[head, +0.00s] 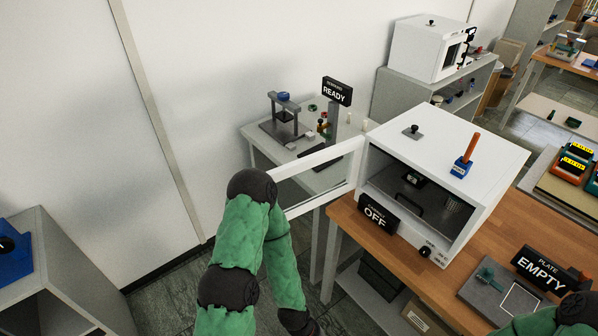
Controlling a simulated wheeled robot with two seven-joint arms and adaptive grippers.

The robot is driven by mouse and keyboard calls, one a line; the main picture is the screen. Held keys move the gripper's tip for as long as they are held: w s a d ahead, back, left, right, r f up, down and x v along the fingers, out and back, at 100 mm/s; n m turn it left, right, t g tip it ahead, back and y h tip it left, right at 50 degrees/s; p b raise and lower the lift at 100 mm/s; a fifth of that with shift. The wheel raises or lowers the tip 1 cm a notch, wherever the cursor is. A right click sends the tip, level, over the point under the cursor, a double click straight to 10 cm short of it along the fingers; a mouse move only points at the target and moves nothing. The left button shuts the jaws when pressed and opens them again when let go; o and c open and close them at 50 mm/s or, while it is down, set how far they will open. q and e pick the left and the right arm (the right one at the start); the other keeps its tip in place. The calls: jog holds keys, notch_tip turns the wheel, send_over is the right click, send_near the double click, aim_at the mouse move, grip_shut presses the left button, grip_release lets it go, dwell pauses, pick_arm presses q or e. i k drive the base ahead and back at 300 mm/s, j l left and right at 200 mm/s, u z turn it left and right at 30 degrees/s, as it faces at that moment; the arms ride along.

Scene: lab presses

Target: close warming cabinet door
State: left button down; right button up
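The white warming cabinet (483,165) stands on a wooden bench at the right. Its front is open, showing a dark interior with a shelf. The white-framed door (318,157) with a clear pane stands wide open, swung out to the left from the cabinet's left front edge. My green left arm bends in front of the door's free end and hides part of it. That arm's far end points down at the bottom edge, and its gripper fingers do not show. Only a bit of my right arm shows at the bottom right, without its gripper.
An OFF sign (378,213) stands at the cabinet's front left. A blue holder with an orange handle (469,148) sits on top. A plate device with an EMPTY sign (543,268) is at the lower right. A side table with a small press (284,118) stands behind the door.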

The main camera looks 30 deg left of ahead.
aim_at(354, 146)
jog(key=j+z, duration=0.15)
jog(key=j, duration=0.2)
jog(key=k+j+z, duration=0.15)
jog(key=j, duration=0.2)
jog(key=k+j+z, duration=0.2)
jog(key=j, duration=0.15)
jog(key=j+z, duration=0.15)
jog(key=j, duration=0.25)
jog(key=k+j+z, duration=0.15)
jog(key=j, duration=0.15)
jog(key=i+j+z, duration=0.15)
jog(key=j, duration=0.2)
jog(key=i+j+z, duration=0.15)
jog(key=j, duration=0.2)
jog(key=j+z, duration=0.2)
jog(key=j, duration=0.2)
jog(key=i+j+z, duration=0.15)
jog(key=j, duration=0.25)
